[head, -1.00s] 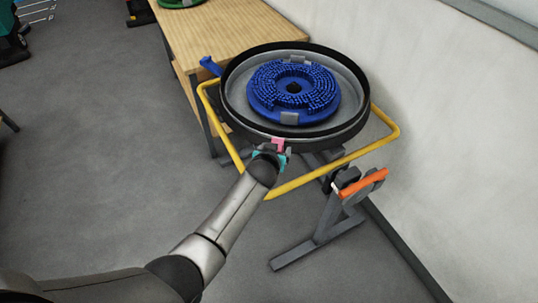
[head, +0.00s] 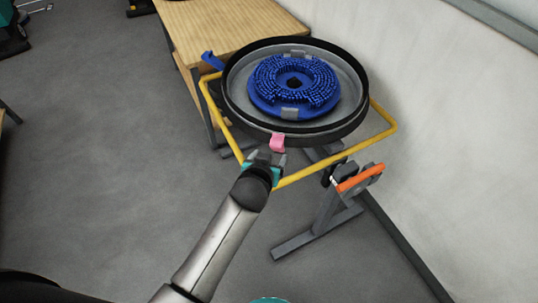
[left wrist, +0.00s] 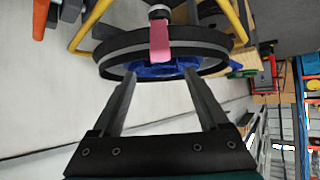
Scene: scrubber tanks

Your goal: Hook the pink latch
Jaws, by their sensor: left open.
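The pink latch (head: 278,142) is on the front outer rim of the round black-rimmed tank (head: 235,118). It shows as a pink strip across the rim in the left wrist view (left wrist: 159,42). My left gripper (head: 272,156) is open and empty, just in front of and slightly below the latch. In the left wrist view the two fingers (left wrist: 160,76) stand apart with the latch beyond their tips, roughly centred between them. They look apart from it. Whether the latch is hooked I cannot tell. My right gripper is not in view.
A blue brush disc (head: 291,88) lies in the tank. A yellow bar frame (head: 330,165) runs around the front, close to my left gripper. A blue latch (head: 211,61) sticks out at the left rim. An orange handle (head: 360,178) is lower right. A wooden table (head: 220,30) stands behind.

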